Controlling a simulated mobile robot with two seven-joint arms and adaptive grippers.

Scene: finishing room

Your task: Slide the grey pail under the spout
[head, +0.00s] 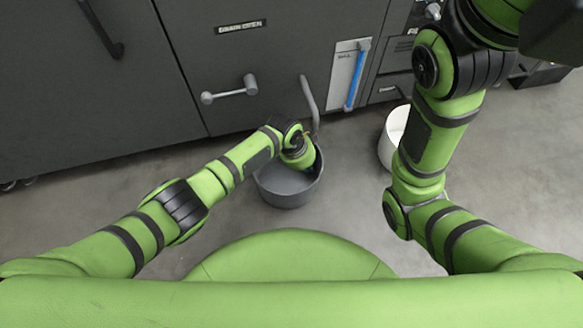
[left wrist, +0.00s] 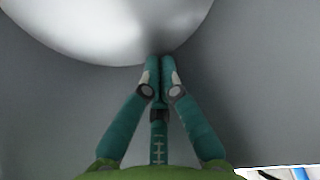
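The grey pail (head: 287,192) stands on the floor in front of the dark cabinet, in the middle of the head view. The grey spout pipe (head: 308,98) comes out of the cabinet front and curves down behind the pail's far right side. My left arm reaches over the pail, and its wrist hides part of the rim and inside. In the left wrist view my left gripper (left wrist: 160,62) has its fingertips together with nothing seen between them. A pale rounded surface and grey surfaces fill that view; contact is unclear. My right gripper does not show.
A white pail (head: 393,140) stands right of the grey one, partly behind my right arm. The cabinet has a lever (head: 230,91) under a drain label (head: 240,27) and a blue gauge (head: 356,78). Floor left of the grey pail is clear.

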